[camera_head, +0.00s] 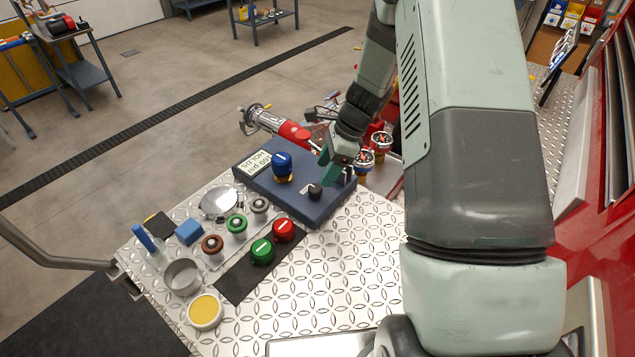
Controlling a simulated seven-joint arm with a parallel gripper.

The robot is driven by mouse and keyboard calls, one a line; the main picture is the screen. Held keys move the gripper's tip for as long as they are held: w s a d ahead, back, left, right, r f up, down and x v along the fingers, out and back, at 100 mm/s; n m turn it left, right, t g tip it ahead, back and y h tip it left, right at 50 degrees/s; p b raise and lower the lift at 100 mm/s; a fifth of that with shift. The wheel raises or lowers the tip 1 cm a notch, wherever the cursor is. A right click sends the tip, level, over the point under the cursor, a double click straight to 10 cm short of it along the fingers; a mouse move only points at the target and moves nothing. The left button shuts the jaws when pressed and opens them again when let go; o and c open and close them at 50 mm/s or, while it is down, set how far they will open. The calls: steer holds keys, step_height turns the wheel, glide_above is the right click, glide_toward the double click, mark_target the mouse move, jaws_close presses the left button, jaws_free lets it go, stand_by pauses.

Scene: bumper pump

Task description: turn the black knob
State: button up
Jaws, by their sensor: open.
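The black knob (315,190) is small and sits on the right part of the dark blue panel box (260,184). A white label lies beside it. My gripper (329,171) is just above and to the right of the knob, its greenish fingers pointing down toward the panel. The gripper is open and seems to hold nothing. Whether a finger touches the knob cannot be told from this one view. A larger blue knob (282,167) stands on the same box to the left.
Red (284,230) and green (262,251) knobs stand on a black strip in front. Several small fittings, a metal cup (183,277) and a yellow-filled dish (204,311) are at left. Red-topped gauges (365,159) stand close behind my gripper. The diamond-plate surface (350,270) is clear at front right.

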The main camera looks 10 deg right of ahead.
mark_target(315, 187)
steer(key=x, duration=0.6)
steer(key=shift+f, duration=0.1)
steer(key=shift+c, duration=0.3)
steer(key=c, duration=1)
